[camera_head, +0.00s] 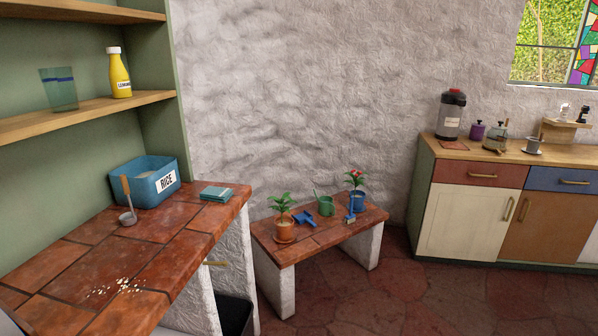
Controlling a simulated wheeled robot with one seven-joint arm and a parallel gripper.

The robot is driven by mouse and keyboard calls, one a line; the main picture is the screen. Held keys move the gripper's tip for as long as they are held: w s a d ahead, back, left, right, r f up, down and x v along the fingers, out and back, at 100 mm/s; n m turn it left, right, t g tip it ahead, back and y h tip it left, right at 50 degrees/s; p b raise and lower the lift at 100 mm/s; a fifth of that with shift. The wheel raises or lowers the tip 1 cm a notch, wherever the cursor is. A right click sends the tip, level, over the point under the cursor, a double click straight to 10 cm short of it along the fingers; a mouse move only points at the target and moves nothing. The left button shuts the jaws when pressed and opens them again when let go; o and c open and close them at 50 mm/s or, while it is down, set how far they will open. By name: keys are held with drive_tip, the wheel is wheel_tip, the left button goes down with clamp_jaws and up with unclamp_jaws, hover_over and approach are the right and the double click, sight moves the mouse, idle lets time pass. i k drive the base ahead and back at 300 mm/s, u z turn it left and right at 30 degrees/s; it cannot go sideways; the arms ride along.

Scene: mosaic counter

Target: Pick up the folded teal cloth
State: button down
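The folded teal cloth (216,194) lies flat on the red tiled counter (185,247), near its far right corner. It sits to the right of the blue rice tub (147,185), a little apart from it. Nothing covers the cloth. My gripper is not in view.
A ladle (127,215) stands by the tub, and spilled rice grains (122,286) lie on the near counter. Shelves (85,113) hold a glass and a yellow bottle above. A low bench (318,238) with potted plants stands beyond the counter. The floor to the right is clear.

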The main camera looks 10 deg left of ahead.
sight(213, 193)
drive_tip(key=u, duration=1.35)
drive_tip(key=k, duration=0.6)
drive_tip(key=z, duration=0.45)
drive_tip(key=i, duration=0.65)
drive_tip(key=z, duration=0.6)
drive_tip(key=i, duration=1.15)
drive_tip(key=u, duration=0.75)
drive_tip(key=i, duration=0.9)
drive_tip(key=u, duration=0.7)
